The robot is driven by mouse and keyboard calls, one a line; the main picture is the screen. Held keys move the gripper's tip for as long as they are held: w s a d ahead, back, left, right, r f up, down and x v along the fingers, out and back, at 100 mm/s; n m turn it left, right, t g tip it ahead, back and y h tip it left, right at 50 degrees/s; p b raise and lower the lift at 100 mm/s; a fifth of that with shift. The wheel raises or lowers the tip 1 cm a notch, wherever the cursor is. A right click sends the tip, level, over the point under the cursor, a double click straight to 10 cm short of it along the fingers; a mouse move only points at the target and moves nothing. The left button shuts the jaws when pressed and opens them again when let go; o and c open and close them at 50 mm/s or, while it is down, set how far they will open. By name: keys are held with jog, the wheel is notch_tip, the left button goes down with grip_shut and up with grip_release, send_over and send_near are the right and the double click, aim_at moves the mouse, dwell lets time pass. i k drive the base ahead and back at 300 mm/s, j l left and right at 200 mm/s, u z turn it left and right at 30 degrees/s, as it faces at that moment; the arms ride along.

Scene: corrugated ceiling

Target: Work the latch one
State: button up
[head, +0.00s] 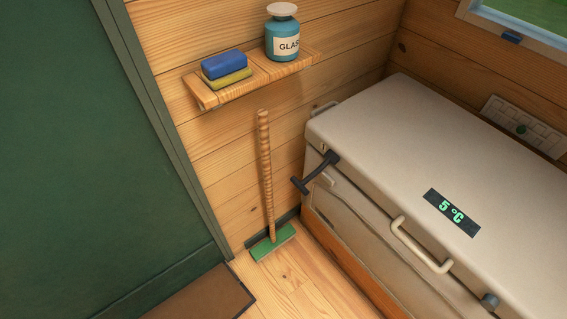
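A dark latch (316,173) sits at the left end of the front of a cream chest freezer (420,130), near the lid's front left corner. Its handle sticks out to the front left, with a bar at its outer end. Whether it is fastened cannot be told from here. A pale lid handle (420,246) is on the front edge, and a small grey-blue fitting (489,301) is farther right. The lid appears down. My gripper is not in view.
A wall shelf (255,77) holds a blue sponge (223,64) and a labelled jar (283,36). A green broom (267,200) leans on the wall left of the freezer. A dark mat (205,295) and a green door (95,150) are at left.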

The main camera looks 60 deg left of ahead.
aim_at(331, 157)
jog(key=u, duration=1.3)
